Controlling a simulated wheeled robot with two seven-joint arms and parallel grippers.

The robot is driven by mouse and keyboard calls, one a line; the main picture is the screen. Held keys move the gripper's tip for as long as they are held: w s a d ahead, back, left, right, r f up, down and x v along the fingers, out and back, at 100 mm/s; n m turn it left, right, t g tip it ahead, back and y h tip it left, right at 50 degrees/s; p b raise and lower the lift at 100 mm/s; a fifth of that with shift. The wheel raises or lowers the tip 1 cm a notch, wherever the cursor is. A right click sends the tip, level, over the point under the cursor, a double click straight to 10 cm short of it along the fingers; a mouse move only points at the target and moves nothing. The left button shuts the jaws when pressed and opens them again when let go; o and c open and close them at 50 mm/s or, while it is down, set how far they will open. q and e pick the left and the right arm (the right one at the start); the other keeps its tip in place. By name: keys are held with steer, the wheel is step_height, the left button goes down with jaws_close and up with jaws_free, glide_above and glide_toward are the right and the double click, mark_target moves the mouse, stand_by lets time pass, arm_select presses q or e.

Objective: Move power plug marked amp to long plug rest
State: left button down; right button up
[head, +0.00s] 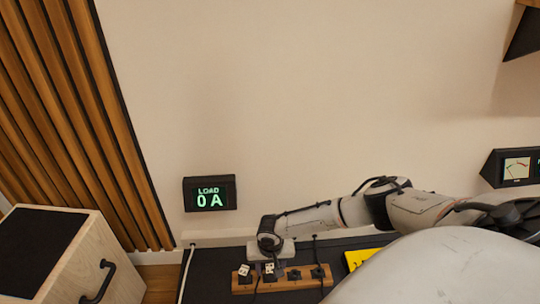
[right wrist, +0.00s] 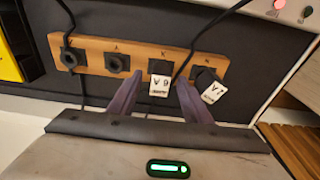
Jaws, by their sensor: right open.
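A wooden strip (head: 283,283) with a row of black sockets lies on the dark surface at the bottom of the head view; it also shows in the right wrist view (right wrist: 138,49). Two plugs there carry white tags: one plug (right wrist: 160,82) in front of my right gripper, another (right wrist: 211,87) to its right. The tag writing is too small to tell which is amp. My right gripper (right wrist: 156,84) is open, its purple fingers either side of the first tagged plug; whether they touch it I cannot tell. In the head view, the gripper (head: 268,262) is mostly hidden. My left gripper is out of view.
A wall display (head: 209,194) reads LOAD 0 A. A yellow object (head: 362,257) lies right of the strip. A wooden box with a black handle (head: 75,255) stands at left. Black cables run from the strip. A meter (head: 517,168) hangs at right.

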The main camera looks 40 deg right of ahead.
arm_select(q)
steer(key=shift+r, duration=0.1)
arm_select(e)
steer(key=shift+r, duration=0.15)
steer(key=shift+r+p, duration=0.35)
steer(key=shift+p, duration=0.05)
steer(key=r+p, duration=0.1)
steer(key=r, duration=0.2)
steer(key=r+p, duration=0.2)
steer(key=s+r+p, duration=0.1)
steer(key=r+p, duration=0.1)
steer(key=r, duration=0.1)
steer(key=shift+a+r, duration=0.3)
steer(key=shift+a, duration=0.05)
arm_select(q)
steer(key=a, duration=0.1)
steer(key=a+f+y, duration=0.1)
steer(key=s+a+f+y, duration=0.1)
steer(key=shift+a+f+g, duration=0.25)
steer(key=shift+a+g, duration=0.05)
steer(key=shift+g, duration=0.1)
arm_select(e)
steer(key=shift+r, duration=0.35)
